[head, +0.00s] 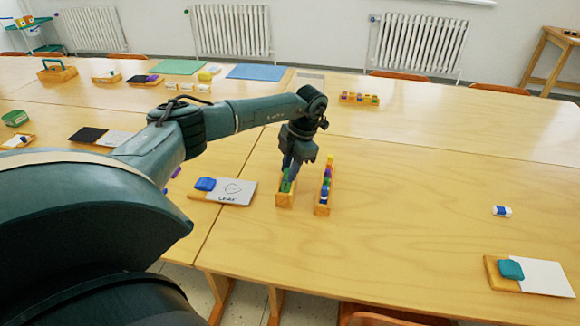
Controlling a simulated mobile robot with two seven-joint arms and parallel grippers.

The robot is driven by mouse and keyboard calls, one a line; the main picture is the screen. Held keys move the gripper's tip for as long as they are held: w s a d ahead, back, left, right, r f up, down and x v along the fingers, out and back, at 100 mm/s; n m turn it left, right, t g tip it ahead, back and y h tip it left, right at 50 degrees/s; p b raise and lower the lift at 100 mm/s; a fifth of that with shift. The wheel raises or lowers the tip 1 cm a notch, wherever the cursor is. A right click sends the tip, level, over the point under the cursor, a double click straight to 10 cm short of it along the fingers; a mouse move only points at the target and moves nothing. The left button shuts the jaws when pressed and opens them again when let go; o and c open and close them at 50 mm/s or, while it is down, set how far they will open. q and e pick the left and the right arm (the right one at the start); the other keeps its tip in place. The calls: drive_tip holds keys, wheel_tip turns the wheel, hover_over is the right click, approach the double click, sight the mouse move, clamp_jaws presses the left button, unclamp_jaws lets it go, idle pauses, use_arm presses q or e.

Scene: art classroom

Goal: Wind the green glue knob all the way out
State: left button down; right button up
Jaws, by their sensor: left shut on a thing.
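My left gripper (289,172) points down over a small wooden holder (285,203) near the middle of the table. It is shut on the green glue knob (286,186), which shows as a small green patch between and below the fingers. The fingers and the holder's wall hide much of the green piece, so I cannot tell how far out the knob is wound. My right gripper is not in view.
A second narrow wooden holder (318,207) with several coloured pieces stands just right of the first. A drawing card (233,193) with a blue cloth-like item lies to the left. A white-and-blue tube (502,211) lies far right. The table's right half is mostly clear.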

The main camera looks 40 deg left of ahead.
use_arm(q)
drive_tip(key=shift+s+f+m, duration=0.1)
drive_tip(key=shift+f+m, duration=0.05)
drive_tip(key=shift+m, duration=0.45)
drive_tip(key=shift+s+f+m, duration=0.1)
drive_tip(key=shift+f+m, duration=0.05)
drive_tip(key=shift+m, duration=0.45)
drive_tip(key=c, duration=1.2)
unclamp_jaws()
drive_tip(key=shift+w+r, duration=0.25)
drive_tip(key=shift+r, duration=0.3)
drive_tip(key=v, duration=1.2)
drive_tip(key=shift+s+d+r+b, duration=0.1)
drive_tip(key=shift+d+r+b, duration=0.1)
drive_tip(key=shift+b, duration=0.2)
